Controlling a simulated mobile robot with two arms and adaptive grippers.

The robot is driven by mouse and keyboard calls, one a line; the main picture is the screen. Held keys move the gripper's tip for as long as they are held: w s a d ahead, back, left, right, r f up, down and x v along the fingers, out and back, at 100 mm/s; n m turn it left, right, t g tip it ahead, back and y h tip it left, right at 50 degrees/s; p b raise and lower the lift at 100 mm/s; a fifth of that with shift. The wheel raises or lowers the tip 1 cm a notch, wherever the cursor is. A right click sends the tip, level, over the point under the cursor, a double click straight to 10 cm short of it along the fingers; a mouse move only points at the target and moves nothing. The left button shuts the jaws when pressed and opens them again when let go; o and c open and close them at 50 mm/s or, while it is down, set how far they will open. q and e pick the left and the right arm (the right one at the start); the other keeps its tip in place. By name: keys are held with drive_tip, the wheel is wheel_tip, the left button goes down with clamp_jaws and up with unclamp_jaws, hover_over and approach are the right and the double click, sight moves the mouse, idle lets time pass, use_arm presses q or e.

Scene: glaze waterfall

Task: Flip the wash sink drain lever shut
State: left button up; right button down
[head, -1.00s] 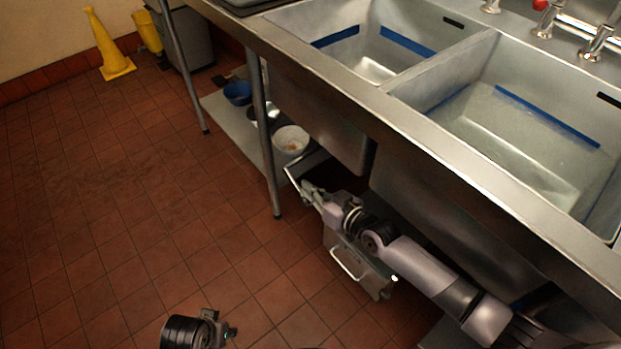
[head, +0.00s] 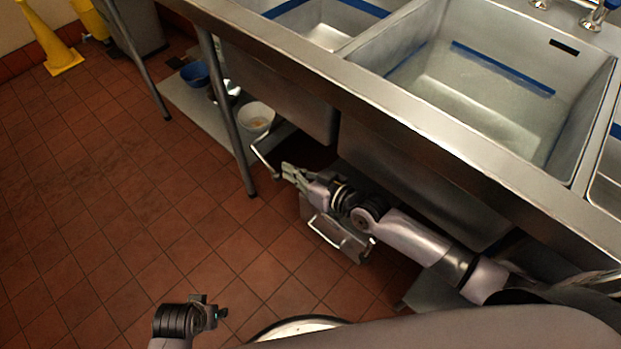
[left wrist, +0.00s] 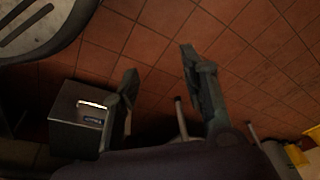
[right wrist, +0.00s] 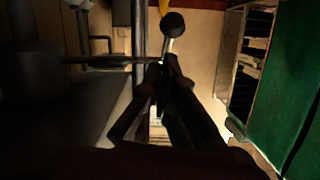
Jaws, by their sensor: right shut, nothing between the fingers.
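In the right wrist view a dark ball knob on a short bright metal rod (right wrist: 173,22), which looks like the drain lever, stands just beyond the fingertips of my right gripper (right wrist: 166,66). The fingers are together with nothing between them; I cannot tell whether they touch the rod. In the head view my right gripper (head: 290,173) is low under the sink front. The sink basin (head: 480,105) above it seems to hold clear water. The lever's drain end is hidden. My left gripper (head: 218,312) is over the floor, its fingers apart and empty in the left wrist view (left wrist: 160,75).
A bent metal bar (head: 264,160) is close to my right gripper. A metal box with a handle (head: 338,238) stands below my right arm. A low shelf (head: 185,103) holds a blue bowl (head: 195,73) and a white bowl (head: 257,117).

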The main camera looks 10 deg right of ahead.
drive_tip(key=v, duration=0.8)
use_arm(q)
drive_tip(key=shift+c, duration=0.4)
